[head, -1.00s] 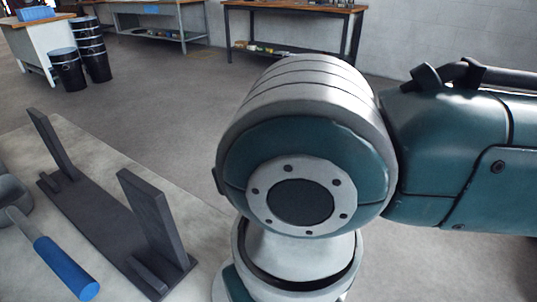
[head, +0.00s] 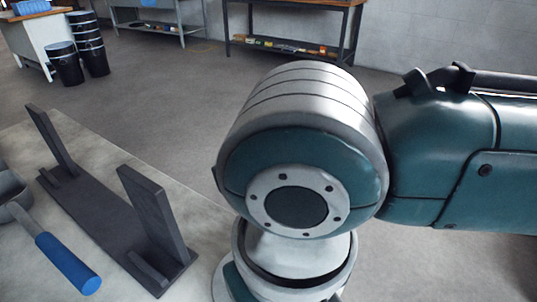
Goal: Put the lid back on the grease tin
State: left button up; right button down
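Neither the grease tin nor its lid can be made out in the head view. Neither gripper shows in it. A large teal and grey arm link of mine fills the middle and right of the picture and hides what lies behind it.
A pale bench top (head: 95,139) at the lower left carries a dark stand with two uprights (head: 110,222) and a blue-handled tool (head: 68,263). Black drums (head: 66,66) stand on the floor beyond. Workbenches (head: 290,42) line the back wall. The floor between is clear.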

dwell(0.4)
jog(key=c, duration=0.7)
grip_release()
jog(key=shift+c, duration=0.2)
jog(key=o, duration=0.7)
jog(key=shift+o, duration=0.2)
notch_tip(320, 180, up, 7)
jog(key=p, duration=0.7)
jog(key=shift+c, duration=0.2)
